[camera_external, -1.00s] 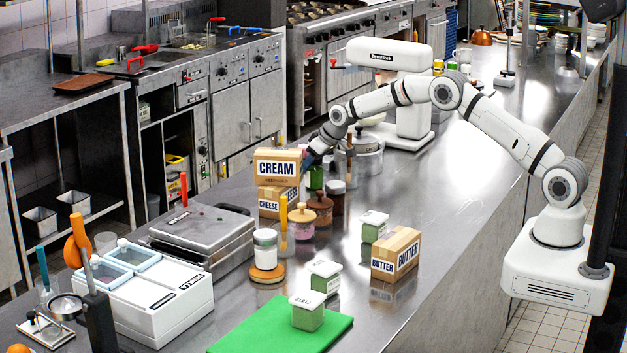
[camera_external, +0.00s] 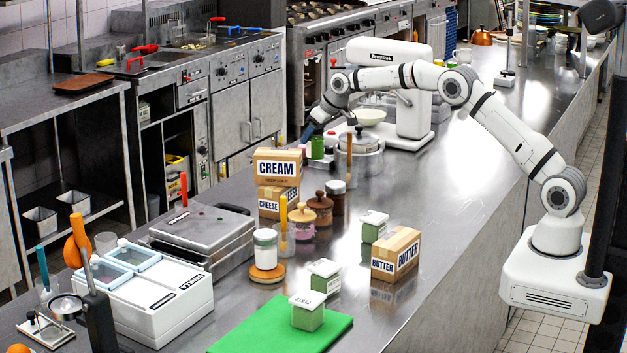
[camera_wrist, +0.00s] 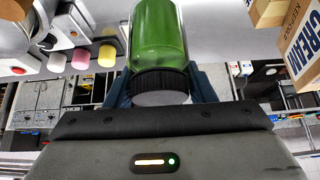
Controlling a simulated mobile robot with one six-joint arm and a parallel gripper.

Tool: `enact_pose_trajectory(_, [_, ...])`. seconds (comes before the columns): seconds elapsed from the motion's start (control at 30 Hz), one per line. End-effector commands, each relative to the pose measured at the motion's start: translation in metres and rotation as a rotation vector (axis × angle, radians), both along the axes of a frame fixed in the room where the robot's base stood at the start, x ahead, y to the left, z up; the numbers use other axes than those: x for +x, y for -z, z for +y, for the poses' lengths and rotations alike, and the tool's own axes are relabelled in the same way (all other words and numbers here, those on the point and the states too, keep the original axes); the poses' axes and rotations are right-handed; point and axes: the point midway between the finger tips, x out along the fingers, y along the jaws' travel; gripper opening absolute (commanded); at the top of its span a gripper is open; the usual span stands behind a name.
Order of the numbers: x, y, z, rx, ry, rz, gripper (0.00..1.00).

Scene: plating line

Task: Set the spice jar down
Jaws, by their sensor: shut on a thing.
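The spice jar is a clear jar of green contents with a dark ribbed lid. In the wrist view the spice jar (camera_wrist: 158,35) sits between the dark blue fingers of my gripper (camera_wrist: 162,85), which is shut on it near the lid. In the external view the jar (camera_external: 317,149) shows small below my gripper (camera_external: 311,134), behind the CREAM carton. The jar looks upright and raised, though the gap under it is hard to judge.
The CREAM carton (camera_external: 278,167) stands on the CHEESE carton (camera_external: 271,203), in front of the jar. Brown-lidded jars (camera_external: 320,207) stand nearby. Steel counter (camera_external: 440,190) is clear beyond the BUTTER carton (camera_external: 396,253).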

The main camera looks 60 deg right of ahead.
Motion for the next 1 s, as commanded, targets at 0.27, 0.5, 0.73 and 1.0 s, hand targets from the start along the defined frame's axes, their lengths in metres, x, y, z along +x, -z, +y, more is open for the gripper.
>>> enact_pose_trajectory(0.27, [-0.057,-0.008,0.015,-0.004,0.069,0.003,0.20])
enact_pose_trajectory(0.5, [-0.113,-0.007,0.027,-0.003,0.119,-0.001,0.20])
enact_pose_trajectory(0.73, [-0.138,0.001,0.032,-0.002,0.138,0.001,0.20])
enact_pose_trajectory(1.0, [-0.140,0.047,0.032,0.000,0.139,0.002,0.20])
